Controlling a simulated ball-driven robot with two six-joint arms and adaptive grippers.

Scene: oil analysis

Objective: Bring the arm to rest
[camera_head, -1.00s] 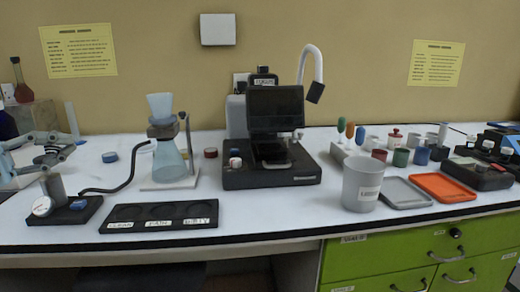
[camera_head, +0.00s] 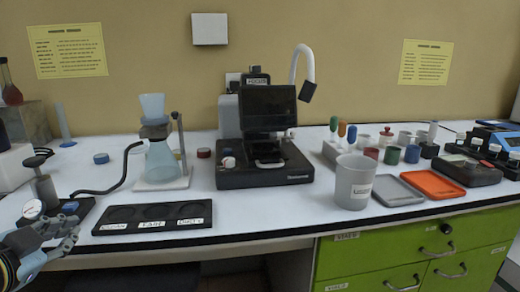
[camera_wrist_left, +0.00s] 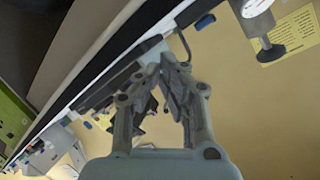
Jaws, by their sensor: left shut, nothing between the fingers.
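My left gripper (camera_head: 70,232) is at the lower left of the head view, low by the table's front edge. It is beside the pump base with the round gauge (camera_head: 33,208) and holds nothing. In the left wrist view its fingers (camera_wrist_left: 160,62) are closed together with nothing between them. My right gripper is not in view.
A black three-well tray (camera_head: 155,222) lies near the front edge. A filter flask (camera_head: 162,160) and a black instrument with a screen (camera_head: 268,108) stand behind. A grey beaker (camera_head: 353,183) and an orange tray (camera_head: 432,184) are at right. Green drawers (camera_head: 400,254) sit below.

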